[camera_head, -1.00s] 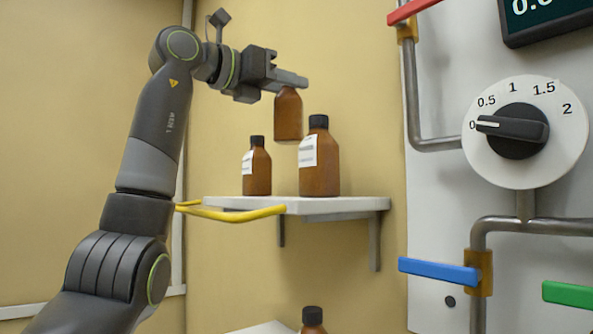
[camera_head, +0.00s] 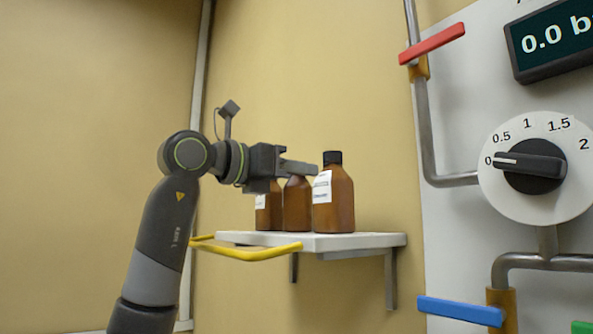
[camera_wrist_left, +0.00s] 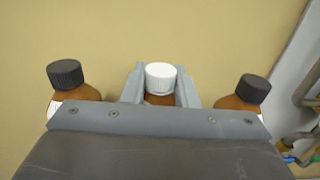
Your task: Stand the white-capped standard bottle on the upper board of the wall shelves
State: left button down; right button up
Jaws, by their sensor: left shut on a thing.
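The white-capped standard bottle (camera_wrist_left: 160,78) sits between the fingers of my left gripper (camera_wrist_left: 160,88) in the left wrist view. My left gripper (camera_head: 300,168) is shut on it near the cap. In the head view the brown bottle (camera_head: 297,205) hangs or stands below the fingers, its cap hidden by them. Its base is at about the level of the upper board (camera_head: 350,241) of the wall shelves; I cannot tell whether it touches. It looks upright, between two black-capped bottles. My right gripper is not in view.
A large black-capped bottle (camera_head: 334,197) stands close on the right, and a smaller one (camera_head: 268,208) on the left, partly behind the gripper. A yellow rail (camera_head: 248,253) runs along the board's front left. Pipes and a dial (camera_head: 535,167) are at the right.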

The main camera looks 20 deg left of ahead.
pick_arm(q)
jog(key=shift+s+d, duration=0.1)
jog(key=shift+s, duration=0.05)
jog(key=shift+f, duration=0.1)
jog(key=c, duration=1.2)
grip_release()
jog(key=shift+o, duration=0.3)
jog(key=shift+s+a, duration=0.15)
jog(key=shift+a, duration=0.05)
jog(key=b+v, duration=0.4)
jog(key=v, duration=0.7)
jog(key=shift+s+a+b, duration=0.2)
jog(key=shift+s+b, duration=0.05)
jog(key=shift+b, duration=0.1)
